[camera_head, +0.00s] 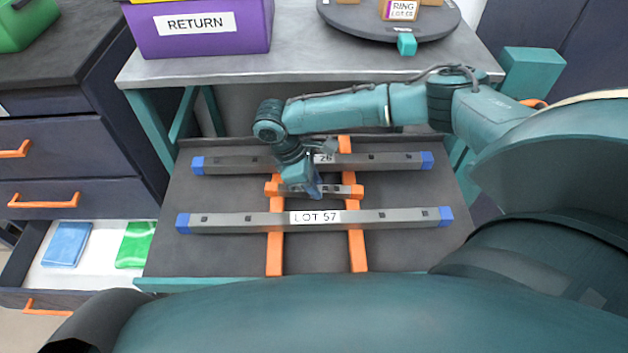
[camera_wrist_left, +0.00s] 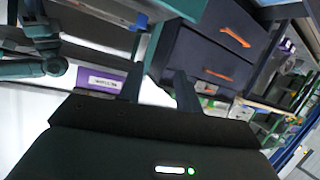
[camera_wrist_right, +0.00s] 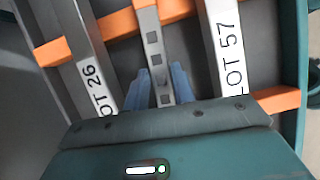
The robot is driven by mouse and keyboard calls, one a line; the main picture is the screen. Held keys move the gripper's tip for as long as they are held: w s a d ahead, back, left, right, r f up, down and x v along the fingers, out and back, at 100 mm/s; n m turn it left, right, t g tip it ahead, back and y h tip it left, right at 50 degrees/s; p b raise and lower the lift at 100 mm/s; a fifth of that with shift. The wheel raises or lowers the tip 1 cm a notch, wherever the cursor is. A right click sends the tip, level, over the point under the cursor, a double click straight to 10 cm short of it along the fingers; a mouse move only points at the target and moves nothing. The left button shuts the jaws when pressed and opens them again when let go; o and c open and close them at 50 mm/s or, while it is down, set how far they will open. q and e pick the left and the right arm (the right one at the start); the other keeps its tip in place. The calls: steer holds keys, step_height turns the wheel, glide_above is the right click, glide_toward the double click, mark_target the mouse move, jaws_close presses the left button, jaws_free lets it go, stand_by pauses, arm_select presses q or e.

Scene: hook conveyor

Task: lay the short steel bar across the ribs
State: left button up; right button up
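The short steel bar (camera_head: 334,190), grey with orange end caps, lies across the two orange ribs (camera_head: 275,254) (camera_head: 357,251), with an end cap over each rib. It lies between two long blue-capped bars. My right gripper (camera_head: 316,191) is above its middle. In the right wrist view, the right gripper's fingers (camera_wrist_right: 162,82) flank the short bar (camera_wrist_right: 153,45) closely on both sides and look shut on it. The fingers hide part of the bar's sides. My left gripper (camera_wrist_left: 157,85) is open and empty, away from the bars, in the left wrist view.
Long bars labelled LOT 57 (camera_head: 390,217) and 26 (camera_head: 392,162) lie across the ribs on the dark tray (camera_head: 205,258). A purple RETURN bin (camera_head: 205,45) and a round turntable (camera_head: 345,17) stand on the bench behind. An open drawer (camera_head: 100,240) is at left.

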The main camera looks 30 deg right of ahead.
steer(key=o, duration=0.4)
steer(key=shift+o, duration=0.2)
arm_select(q)
steer(key=shift+w+d+f+g+p, duration=0.25)
steer(key=shift+d+g+p, duration=0.2)
steer(key=shift+p, duration=0.55)
arm_select(e)
steer(key=v, duration=1.3)
steer(key=shift+r, duration=0.15)
